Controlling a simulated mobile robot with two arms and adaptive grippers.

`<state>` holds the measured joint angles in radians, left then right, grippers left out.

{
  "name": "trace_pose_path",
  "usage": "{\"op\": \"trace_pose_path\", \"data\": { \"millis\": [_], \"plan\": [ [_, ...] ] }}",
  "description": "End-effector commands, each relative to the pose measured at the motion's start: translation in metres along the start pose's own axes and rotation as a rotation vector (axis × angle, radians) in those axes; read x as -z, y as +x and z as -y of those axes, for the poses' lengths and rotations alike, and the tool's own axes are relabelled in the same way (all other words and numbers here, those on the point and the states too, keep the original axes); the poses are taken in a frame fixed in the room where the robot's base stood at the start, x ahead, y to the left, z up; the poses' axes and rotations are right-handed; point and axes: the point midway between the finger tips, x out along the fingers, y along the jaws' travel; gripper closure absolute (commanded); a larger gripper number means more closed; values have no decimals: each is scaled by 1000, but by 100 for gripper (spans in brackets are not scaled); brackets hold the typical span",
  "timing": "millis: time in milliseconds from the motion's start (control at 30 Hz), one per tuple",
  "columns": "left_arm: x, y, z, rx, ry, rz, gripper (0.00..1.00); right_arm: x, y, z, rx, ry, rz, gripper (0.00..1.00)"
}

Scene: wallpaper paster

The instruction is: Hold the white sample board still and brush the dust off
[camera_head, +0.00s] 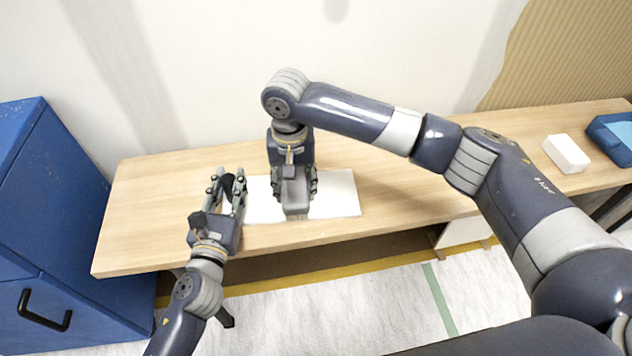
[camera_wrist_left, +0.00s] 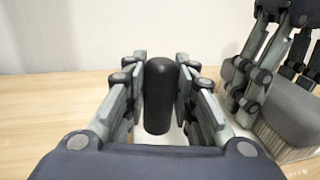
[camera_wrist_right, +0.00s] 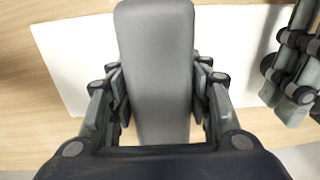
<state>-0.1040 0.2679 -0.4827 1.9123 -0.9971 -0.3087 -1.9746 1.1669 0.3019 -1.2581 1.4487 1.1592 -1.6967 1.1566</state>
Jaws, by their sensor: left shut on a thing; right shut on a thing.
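The white sample board (camera_head: 340,194) lies flat on the wooden table, and it also shows in the right wrist view (camera_wrist_right: 72,62). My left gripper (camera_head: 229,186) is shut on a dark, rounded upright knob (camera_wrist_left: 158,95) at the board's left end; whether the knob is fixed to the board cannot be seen. My right gripper (camera_head: 295,182) points down over the middle of the board, shut on a grey brush (camera_wrist_right: 158,70). The brush's pale bristles (camera_wrist_left: 277,142) face down at the board; whether they touch it is unclear. No dust can be made out.
The wooden table (camera_head: 150,215) runs along a pale wall. A white block (camera_head: 566,153) and a blue tray (camera_head: 606,135) stand at its right end. A blue cabinet (camera_head: 50,230) stands at the left. My grippers are close together; the table right of the board is clear.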

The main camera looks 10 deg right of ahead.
Motion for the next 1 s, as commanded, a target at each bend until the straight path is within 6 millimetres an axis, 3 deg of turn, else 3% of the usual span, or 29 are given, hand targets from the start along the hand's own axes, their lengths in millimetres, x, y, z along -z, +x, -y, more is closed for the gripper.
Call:
{"op": "trace_pose_path", "data": {
  "millis": [100, 200, 500, 867, 900, 1000],
  "plan": [
    [6, -1, 0, 0, -1, -10, 100, -2, 2, 22, 1, -2, 4, 83],
    [6, -1, 0, 0, -1, -10, 100, 1, -26, 20, 4, 0, -4, 83],
    [6, -1, 0, -1, 0, -11, 100, 0, -72, 19, 2, -1, -1, 83],
    [6, -1, 0, -2, 0, -11, 100, 0, -83, 18, 0, 0, 0, 83],
    [6, -1, 0, -2, 0, -11, 100, 0, -83, 18, 0, 0, 0, 61],
    [6, -1, 0, -2, 0, -11, 100, 0, -83, 18, 0, 0, 0, 79]
  ]
}}
